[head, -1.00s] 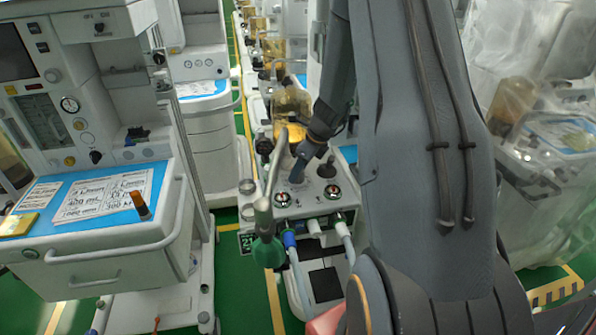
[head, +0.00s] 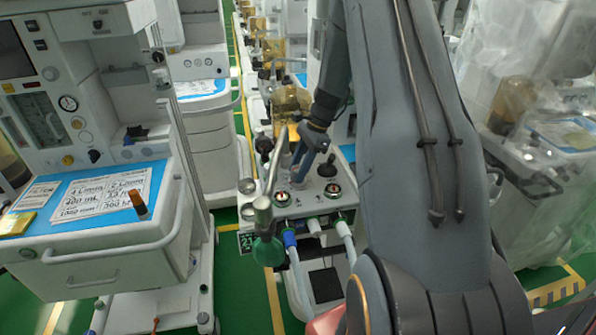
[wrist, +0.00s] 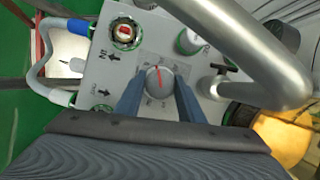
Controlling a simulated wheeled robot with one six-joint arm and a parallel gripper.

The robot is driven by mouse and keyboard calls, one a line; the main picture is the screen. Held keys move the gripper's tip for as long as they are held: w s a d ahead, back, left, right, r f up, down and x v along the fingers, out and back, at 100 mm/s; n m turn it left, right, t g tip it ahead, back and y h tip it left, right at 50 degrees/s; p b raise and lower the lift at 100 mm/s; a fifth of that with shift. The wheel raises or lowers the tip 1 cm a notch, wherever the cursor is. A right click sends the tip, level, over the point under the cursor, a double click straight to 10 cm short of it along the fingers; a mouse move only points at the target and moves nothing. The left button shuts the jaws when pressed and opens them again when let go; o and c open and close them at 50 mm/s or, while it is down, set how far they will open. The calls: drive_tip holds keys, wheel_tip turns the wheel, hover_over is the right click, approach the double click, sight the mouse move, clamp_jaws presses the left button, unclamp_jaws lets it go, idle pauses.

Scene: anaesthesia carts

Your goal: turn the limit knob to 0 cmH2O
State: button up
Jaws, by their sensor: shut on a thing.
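The limit knob (wrist: 160,79) is a round grey knob with a red pointer line, on a grey panel with a printed scale around it. In the wrist view its red line points towards the top of the picture, tilted slightly left. The scale figures are too small to read. My gripper (wrist: 159,92) has its two blue-grey fingers on either side of the knob, shut on it. In the head view my gripper (head: 299,172) reaches down to the panel top of the middle machine and mostly hides the knob.
A metal tube (wrist: 255,60) arches close to my gripper on the right in the wrist view. A black T-shaped handle (wrist: 221,71) stands beside the knob. A green bag (head: 268,251) and hoses hang at the machine's front. A larger cart (head: 110,200) stands left.

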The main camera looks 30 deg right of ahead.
drive_tip(key=shift+w+n+g+b, duration=0.1)
drive_tip(key=shift+n+g+b, duration=0.45)
drive_tip(key=shift+n, duration=1.05)
drive_tip(key=o, duration=1)
drive_tip(key=shift+o, duration=0.2)
